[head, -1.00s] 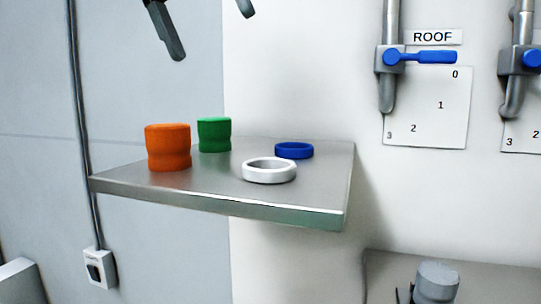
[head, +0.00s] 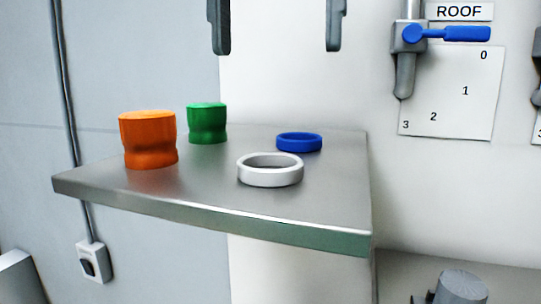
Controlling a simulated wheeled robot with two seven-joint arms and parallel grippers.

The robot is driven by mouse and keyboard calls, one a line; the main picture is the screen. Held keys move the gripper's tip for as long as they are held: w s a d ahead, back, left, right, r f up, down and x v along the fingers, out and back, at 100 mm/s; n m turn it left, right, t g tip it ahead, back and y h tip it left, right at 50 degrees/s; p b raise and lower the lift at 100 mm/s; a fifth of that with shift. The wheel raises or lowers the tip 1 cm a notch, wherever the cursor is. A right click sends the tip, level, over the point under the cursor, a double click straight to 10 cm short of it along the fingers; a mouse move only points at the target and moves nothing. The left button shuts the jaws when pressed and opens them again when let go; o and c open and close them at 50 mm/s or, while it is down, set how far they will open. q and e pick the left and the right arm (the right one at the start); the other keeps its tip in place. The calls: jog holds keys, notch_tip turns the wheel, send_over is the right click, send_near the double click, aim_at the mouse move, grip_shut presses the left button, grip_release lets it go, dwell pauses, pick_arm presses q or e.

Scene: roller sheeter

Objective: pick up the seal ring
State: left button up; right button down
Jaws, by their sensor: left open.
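A white ring (head: 270,179) lies flat near the middle of a grey metal shelf (head: 200,196). A blue ring (head: 299,142) lies flat behind it and to the right. The picture does not tell which of the two is the seal ring. My left gripper (head: 278,50) is open and empty at the top of the head view. Its two dark fingers are wide apart and point down, above the rings in the picture and clear of them. My right gripper is not in view.
An orange plug (head: 148,140) and a green plug (head: 207,124) stand on the shelf left of the rings. The wall behind carries a blue-handled valve (head: 447,34) and a number card (head: 452,94). The shelf front between orange plug and white ring is clear.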

aim_at(247, 172)
pick_arm(q)
notch_tip(247, 172, down, 5)
jog(key=shift+f+b, duration=0.15)
jog(key=shift+b, duration=0.2)
jog(key=shift+s+f, duration=0.2)
jog(key=shift+f, duration=0.6)
jog(key=f, duration=0.3)
jog(key=shift+w+a+f+p, duration=0.1)
jog(key=shift+w+a+p, duration=0.1)
jog(key=shift+p, duration=0.2)
jog(key=shift+s+f, duration=0.2)
jog(key=shift+f, duration=0.1)
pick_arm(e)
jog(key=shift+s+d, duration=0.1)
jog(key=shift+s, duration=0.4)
pick_arm(q)
jog(key=shift+c, duration=0.4)
jog(key=c, duration=1)
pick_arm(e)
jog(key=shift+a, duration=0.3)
